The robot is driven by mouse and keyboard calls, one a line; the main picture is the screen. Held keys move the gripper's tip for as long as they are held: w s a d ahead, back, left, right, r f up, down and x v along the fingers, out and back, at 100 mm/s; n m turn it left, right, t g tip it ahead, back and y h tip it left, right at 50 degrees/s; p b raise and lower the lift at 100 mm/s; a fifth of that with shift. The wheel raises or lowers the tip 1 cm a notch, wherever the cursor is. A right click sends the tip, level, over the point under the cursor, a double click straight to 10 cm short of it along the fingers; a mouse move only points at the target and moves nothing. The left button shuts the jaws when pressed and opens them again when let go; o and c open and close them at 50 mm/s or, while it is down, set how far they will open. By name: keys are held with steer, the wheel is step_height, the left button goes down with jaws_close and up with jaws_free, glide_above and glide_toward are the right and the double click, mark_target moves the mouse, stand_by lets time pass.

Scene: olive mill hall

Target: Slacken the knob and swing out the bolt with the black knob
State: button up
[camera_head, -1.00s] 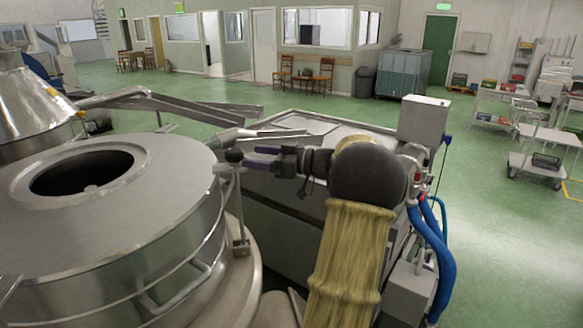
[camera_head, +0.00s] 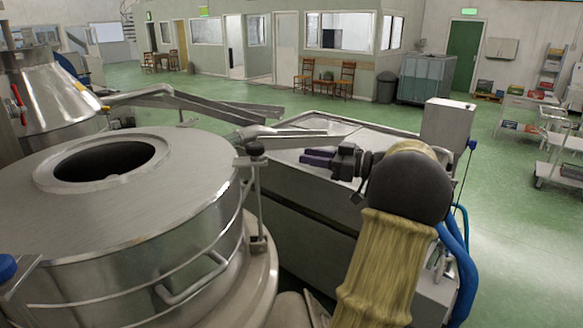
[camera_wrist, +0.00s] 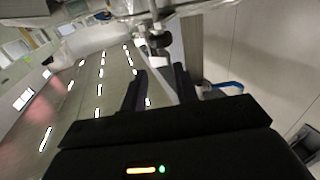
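The black knob (camera_head: 255,148) sits on top of an upright bolt (camera_head: 257,205) at the right rim of the round steel vessel's lid (camera_head: 190,190). In the wrist view the knob (camera_wrist: 160,41) shows ahead of the fingers, above the gap between them. My gripper (camera_head: 303,157) is to the right of the knob, with a clear gap between fingertips and knob. Its fingers (camera_wrist: 158,80) stand apart with nothing between them. I cannot tell how tight the knob is. The bolt still looks upright beside the lid's edge.
A second, blue knob (camera_head: 7,267) shows at the lid's left edge. A handle bar (camera_head: 192,280) runs on the vessel's side. A large steel machine (camera_head: 310,195) stands behind and below my gripper. The green floor (camera_head: 510,230) is open at the right.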

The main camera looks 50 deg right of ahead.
mark_target(258, 186)
steer(key=s+a+f+m+t+h, duration=0.1)
steer(key=s+a+f+m+h, duration=0.2)
steer(key=a+f+m+h, duration=0.3)
step_height(258, 186, down, 5)
steer(key=a+h, duration=0.2)
steer(key=h, duration=0.1)
steer(key=shift+s+a+h+p, duration=0.2)
steer(key=shift+a+h+p, duration=0.1)
steer(key=shift+h+p, duration=0.1)
steer(key=shift+w, duration=0.1)
steer(key=w+p, duration=0.2)
steer(key=w, duration=0.3)
steer(key=w+d+p, duration=0.1)
steer(key=w+p, duration=0.1)
steer(key=w, duration=0.4)
steer(key=w+p, duration=0.2)
steer(key=w, duration=0.3)
steer(key=shift+w+d+r, duration=0.1)
steer(key=shift+w+d, duration=0.05)
steer(key=shift+d, duration=0.2)
steer(key=shift+w+d, duration=0.2)
steer(key=shift+w, duration=0.25)
steer(key=shift+c, duration=0.2)
jaws_close()
